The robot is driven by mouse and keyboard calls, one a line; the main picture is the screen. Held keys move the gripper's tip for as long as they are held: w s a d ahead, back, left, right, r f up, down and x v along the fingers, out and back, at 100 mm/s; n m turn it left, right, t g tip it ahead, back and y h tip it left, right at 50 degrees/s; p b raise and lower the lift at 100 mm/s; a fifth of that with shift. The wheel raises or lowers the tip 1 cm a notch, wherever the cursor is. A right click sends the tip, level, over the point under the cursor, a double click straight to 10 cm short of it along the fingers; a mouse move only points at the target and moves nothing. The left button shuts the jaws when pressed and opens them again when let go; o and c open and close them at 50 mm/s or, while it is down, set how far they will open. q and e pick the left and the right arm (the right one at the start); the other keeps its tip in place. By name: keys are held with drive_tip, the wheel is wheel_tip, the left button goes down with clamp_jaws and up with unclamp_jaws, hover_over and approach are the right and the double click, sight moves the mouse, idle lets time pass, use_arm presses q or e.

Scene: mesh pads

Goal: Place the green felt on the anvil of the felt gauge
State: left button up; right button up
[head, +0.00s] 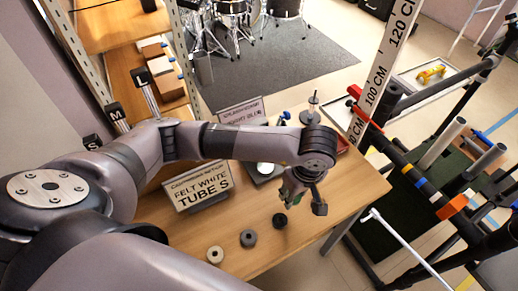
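My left gripper (304,198) hangs over the wooden table, below the end of my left arm, and is seen from above. A greenish patch (290,189) shows at its fingers; I cannot tell whether this is the green felt or whether the fingers are shut on it. Three ring-shaped pads lie in a row on the table: a pale one (215,254), a grey one (248,238) and a black one (280,220). My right gripper is not in view.
A sign reading "FELT WHITE TUBE S" (196,187) stands on the wooden table (310,219), left of the gripper. Another sign (241,111) stands behind my forearm. A tall centimetre scale (377,91) and a dark rack with tubes stand to the right. The table's front is clear around the pads.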

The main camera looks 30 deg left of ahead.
use_arm(q)
drive_tip(key=w+a+p, duration=0.2)
drive_tip(key=w+a, duration=0.2)
drive_tip(key=a, duration=0.3)
drive_tip(key=p, duration=0.2)
hover_over(265, 166)
drive_tip(key=shift+s+d, duration=0.2)
drive_tip(key=shift+d, duration=0.15)
drive_tip(key=shift+w+a, duration=0.1)
drive_tip(key=shift+a, duration=0.05)
wheel_tip(265, 166, down, 3)
drive_tip(key=shift+p, duration=0.5)
drive_tip(key=shift+f, duration=0.25)
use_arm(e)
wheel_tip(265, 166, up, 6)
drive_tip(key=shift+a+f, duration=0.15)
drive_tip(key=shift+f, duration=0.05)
use_arm(q)
drive_tip(key=shift+f, duration=0.1)
drive_tip(key=shift+f, duration=0.15)
drive_tip(key=o, duration=0.7)
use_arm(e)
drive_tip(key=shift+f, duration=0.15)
